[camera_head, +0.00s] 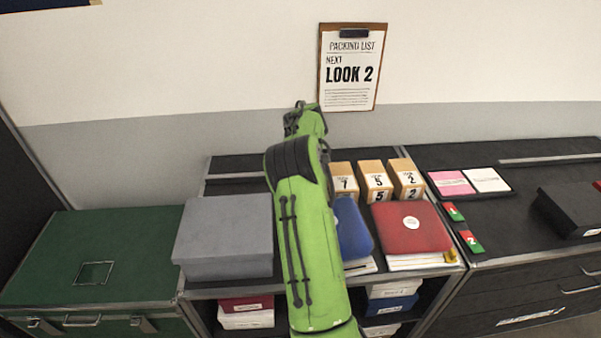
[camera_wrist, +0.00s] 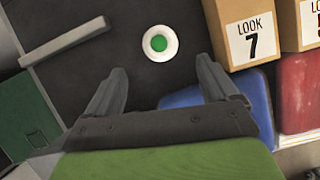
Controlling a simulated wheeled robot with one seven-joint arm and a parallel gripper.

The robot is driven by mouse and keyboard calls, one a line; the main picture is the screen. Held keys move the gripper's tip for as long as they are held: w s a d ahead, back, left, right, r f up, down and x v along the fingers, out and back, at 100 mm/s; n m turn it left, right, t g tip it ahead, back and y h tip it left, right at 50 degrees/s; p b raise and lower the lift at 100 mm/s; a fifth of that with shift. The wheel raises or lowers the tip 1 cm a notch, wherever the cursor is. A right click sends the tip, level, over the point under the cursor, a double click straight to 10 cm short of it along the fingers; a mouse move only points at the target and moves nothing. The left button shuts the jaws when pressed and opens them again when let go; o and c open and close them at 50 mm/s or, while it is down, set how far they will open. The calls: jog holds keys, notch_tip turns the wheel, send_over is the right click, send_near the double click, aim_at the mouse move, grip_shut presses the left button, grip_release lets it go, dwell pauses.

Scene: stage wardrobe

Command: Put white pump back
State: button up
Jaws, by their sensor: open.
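No white pump shows plainly in either view. My gripper (camera_wrist: 160,65) is open and empty over the black top, its two fingers spread apart. A small white round thing with a green centre (camera_wrist: 160,43) lies on the black top just past the fingertips, with neither finger touching it. In the head view my gripper (camera_head: 304,112) is at the far end of the green arm, near the back wall, and its fingers are hard to make out. The round thing is hidden there behind my arm.
A grey box (camera_head: 225,238), blue box (camera_head: 354,232) and red box (camera_head: 410,228) stand on the shelf unit. Tan LOOK boxes (camera_head: 375,180) stand close right of my gripper. A green trunk (camera_head: 130,245) is left; a black box (camera_head: 572,208) is right. A packing list (camera_head: 351,65) reads LOOK 2.

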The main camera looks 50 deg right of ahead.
jog(key=s+a+r+m+t+y, duration=0.1)
jog(key=s+a+r+m, duration=0.2)
jog(key=a+r+m, duration=0.6)
jog(key=s+a+r+m+t+y, duration=0.1)
jog(key=s+a+r+m, duration=0.25)
jog(key=a+r, duration=0.7)
jog(key=s+a+m+y, duration=0.1)
jog(key=s+a+m, duration=0.6)
jog(key=s+a, duration=0.5)
jog(key=s+a+f+m, duration=0.4)
jog(key=s+a+m, duration=0.2)
jog(key=s, duration=0.4)
jog(key=shift+a+f+m, duration=0.35)
jog(key=shift+a, duration=0.35)
jog(key=shift+s, duration=0.15)
